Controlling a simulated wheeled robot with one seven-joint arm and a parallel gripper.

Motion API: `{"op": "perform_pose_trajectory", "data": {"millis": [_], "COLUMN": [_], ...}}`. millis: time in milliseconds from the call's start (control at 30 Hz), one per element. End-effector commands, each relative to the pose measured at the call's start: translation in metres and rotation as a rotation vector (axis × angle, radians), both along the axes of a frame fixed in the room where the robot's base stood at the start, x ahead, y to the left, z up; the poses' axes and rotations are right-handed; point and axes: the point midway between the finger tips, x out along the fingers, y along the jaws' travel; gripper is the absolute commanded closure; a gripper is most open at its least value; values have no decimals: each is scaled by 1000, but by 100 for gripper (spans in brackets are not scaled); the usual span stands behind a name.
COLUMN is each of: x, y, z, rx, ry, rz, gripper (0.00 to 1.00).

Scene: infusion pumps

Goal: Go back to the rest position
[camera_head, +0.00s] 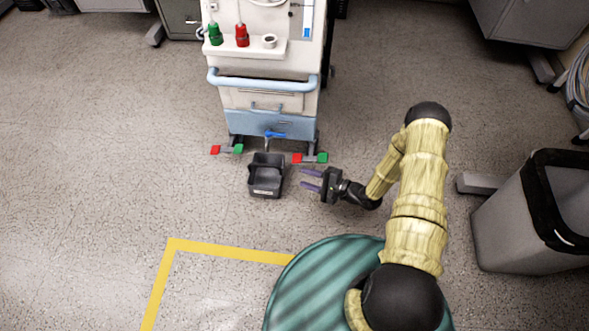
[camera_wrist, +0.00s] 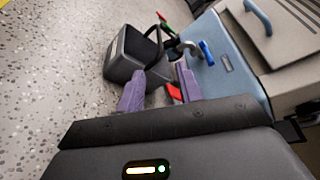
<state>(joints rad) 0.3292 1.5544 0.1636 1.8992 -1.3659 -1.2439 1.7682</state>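My gripper (camera_head: 311,180) is in the middle of the head view, to the right of a small black bin on the floor. Its two purple fingers point left and stand apart with nothing between them. The fingers also show in the wrist view (camera_wrist: 160,92). The arm bends from my green round base up and back down to the gripper. The small black bin (camera_head: 265,187) stands upright in front of the white and blue machine (camera_head: 268,100). The bin also shows in the wrist view (camera_wrist: 122,62), beyond the fingertips.
A blue-handled valve (camera_head: 274,134) sticks out at the machine's lower front, above the bin. Red and green pedals (camera_head: 310,158) flank its base. A grey waste bin (camera_head: 525,215) stands at the right. Yellow tape (camera_head: 230,250) marks the floor. The left floor is clear.

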Motion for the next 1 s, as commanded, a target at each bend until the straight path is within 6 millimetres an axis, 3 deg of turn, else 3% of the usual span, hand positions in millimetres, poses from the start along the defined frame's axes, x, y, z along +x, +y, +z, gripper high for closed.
{"op": "perform_pose_trajectory", "data": {"millis": [200,767,1000], "x": [-8,-7,17], "y": [-17,-17,-28], "z": [4,4,33], "rx": [1,-2,-180], "ry": [0,-2,-88], "rz": [-1,0,7], "gripper": [64,64,64]}}
